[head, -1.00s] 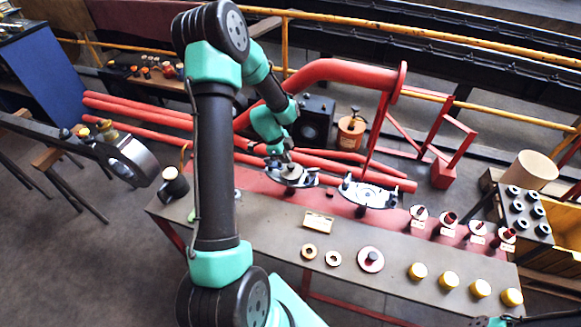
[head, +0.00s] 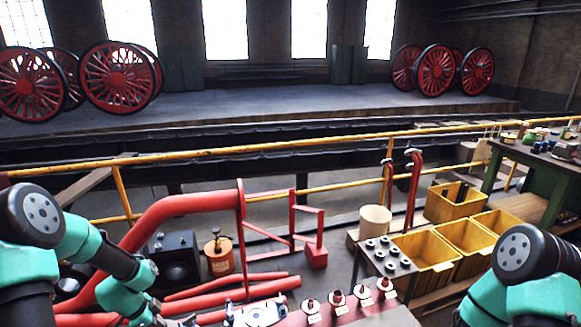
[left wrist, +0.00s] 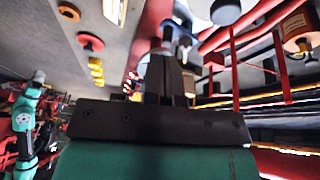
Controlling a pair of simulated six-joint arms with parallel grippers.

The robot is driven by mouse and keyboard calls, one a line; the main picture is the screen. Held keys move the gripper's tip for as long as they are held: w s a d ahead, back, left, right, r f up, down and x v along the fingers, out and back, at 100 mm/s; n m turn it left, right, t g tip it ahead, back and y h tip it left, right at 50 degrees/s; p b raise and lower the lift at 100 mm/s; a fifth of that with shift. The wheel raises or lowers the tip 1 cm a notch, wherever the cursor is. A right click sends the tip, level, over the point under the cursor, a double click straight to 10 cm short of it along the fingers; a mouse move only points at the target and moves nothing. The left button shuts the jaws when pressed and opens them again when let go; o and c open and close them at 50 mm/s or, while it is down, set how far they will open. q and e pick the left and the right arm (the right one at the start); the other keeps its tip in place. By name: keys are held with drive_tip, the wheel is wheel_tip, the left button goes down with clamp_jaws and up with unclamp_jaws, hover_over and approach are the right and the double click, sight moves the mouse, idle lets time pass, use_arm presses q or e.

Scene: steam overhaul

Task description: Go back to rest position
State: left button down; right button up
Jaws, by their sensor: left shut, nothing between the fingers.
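My left gripper (left wrist: 167,78) is shut and empty in the left wrist view, with its dark fingers close together. In the head view my left arm comes in at the lower left, and its wrist reaches the bottom edge, where the gripper is mostly cut off. My right arm shows at the lower right of the head view, bent at the elbow; its gripper is outside the picture. A teal arm also shows at the left of the left wrist view, too small to make out a gripper.
The bench (head: 388,316) with several red-knobbed parts lies along the bottom edge. Red pipes (head: 185,207), an oil can (head: 219,254) and a yellow railing (head: 270,147) stand behind it. Yellow crates (head: 426,252) are at the right.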

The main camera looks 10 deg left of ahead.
use_arm(q)
drive_tip(key=s+d+f+n, duration=0.3)
drive_tip(key=d+f+n, duration=0.1)
drive_tip(key=d, duration=0.4)
drive_tip(key=s+d+f+n, duration=0.3)
drive_tip(key=d+n, duration=0.1)
drive_tip(key=d, duration=0.5)
drive_tip(key=s+d+f+n+g, duration=0.1)
drive_tip(key=s+d+f+n, duration=0.3)
drive_tip(key=d, duration=0.4)
drive_tip(key=shift+d+f, duration=0.35)
drive_tip(key=shift+d, duration=0.05)
drive_tip(key=c, duration=1.8)
unclamp_jaws()
